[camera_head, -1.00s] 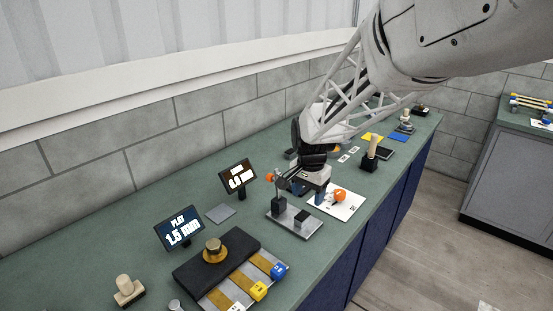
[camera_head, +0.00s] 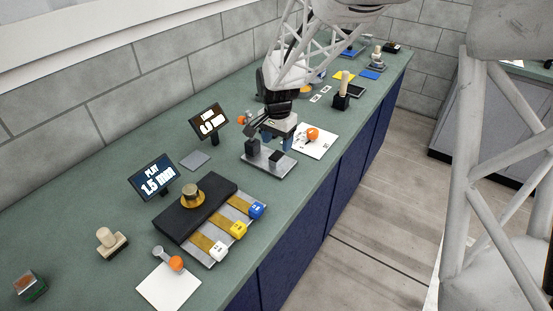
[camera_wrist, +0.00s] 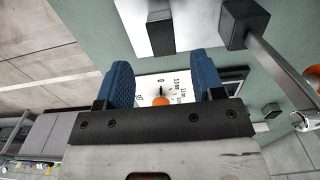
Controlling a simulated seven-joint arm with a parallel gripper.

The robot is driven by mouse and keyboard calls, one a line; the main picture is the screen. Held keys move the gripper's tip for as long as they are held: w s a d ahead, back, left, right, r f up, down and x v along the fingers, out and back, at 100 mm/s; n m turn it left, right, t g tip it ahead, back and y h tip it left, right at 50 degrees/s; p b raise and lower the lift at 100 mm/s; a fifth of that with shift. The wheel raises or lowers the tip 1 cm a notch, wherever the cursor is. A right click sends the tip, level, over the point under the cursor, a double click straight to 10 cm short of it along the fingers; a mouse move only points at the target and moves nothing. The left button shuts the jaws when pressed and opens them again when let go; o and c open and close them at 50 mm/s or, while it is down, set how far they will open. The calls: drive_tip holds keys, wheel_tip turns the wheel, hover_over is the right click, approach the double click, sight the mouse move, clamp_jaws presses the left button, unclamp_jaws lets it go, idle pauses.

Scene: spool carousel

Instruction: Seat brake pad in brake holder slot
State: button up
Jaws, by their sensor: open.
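A grey metal plate (camera_head: 283,170) carries a dark post (camera_head: 253,148) with a side lever and a small dark block (camera_head: 276,158); it looks like the brake holder. In the wrist view the plate (camera_wrist: 142,12) is at the top, with the block (camera_wrist: 160,30) and the post (camera_wrist: 243,25). My gripper (camera_head: 277,140) is at the plate's far side, beside the post. Its blue fingers (camera_wrist: 164,84) are apart with nothing between them. I cannot tell which piece is the brake pad, or make out a slot.
The lever's orange knob (camera_head: 241,119) stands close to my gripper. A white card (camera_head: 320,146) with an orange-ended part (camera_head: 312,134) lies behind it. A black block (camera_head: 196,208) with a brass piece and coloured tabs is nearer. Two screens (camera_head: 208,122) stand at the left.

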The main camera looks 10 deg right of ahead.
sight(277, 155)
drive_tip(key=shift+f, duration=0.25)
drive_tip(key=shift+w+f, duration=0.1)
drive_tip(key=shift+f, duration=2.35)
clamp_jaws()
drive_tip(key=shift+r, duration=0.1)
